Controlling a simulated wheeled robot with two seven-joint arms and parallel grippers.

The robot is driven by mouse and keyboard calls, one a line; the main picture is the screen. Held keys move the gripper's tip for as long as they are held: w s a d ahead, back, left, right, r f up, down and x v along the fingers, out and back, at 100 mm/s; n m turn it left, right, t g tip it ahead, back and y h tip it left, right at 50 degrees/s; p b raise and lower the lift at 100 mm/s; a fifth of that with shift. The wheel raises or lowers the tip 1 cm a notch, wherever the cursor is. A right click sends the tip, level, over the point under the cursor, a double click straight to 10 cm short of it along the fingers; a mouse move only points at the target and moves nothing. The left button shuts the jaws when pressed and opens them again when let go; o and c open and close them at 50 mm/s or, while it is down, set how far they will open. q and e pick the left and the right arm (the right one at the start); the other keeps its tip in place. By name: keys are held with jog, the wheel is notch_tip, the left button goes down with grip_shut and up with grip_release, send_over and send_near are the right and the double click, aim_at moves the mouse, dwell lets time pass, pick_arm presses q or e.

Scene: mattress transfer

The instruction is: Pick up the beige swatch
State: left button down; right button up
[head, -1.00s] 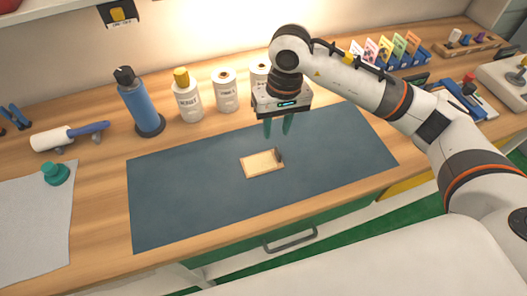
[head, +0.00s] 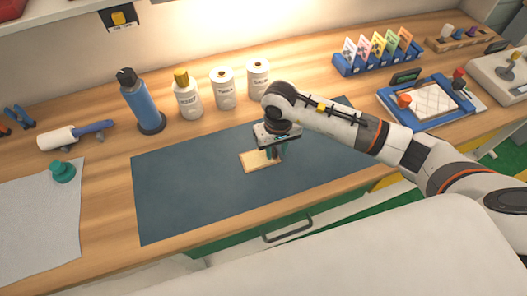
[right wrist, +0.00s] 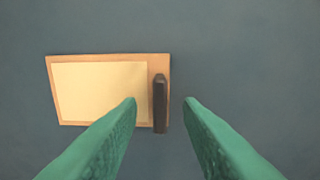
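The beige swatch (head: 256,161) lies flat on the dark blue mat (head: 190,200), a small pale rectangle with a tan border. In the right wrist view the swatch (right wrist: 95,92) has a dark upright tab (right wrist: 160,103) at its right edge. My right gripper (head: 271,155) is low over the right end of the swatch. Its two green fingers are apart in the right wrist view (right wrist: 162,102), with the dark tab between them, nearer the left finger. I cannot tell whether they touch it. My left gripper is not in view.
Bottles and rolls stand behind the mat, including a blue bottle (head: 140,102) and a white bottle (head: 187,97). A blue card rack (head: 378,60) and a blue tray (head: 420,118) are at right. The mat's left half is clear.

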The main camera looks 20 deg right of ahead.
jog(key=shift+f, duration=0.3)
grip_shut()
jog(key=shift+r, duration=0.1)
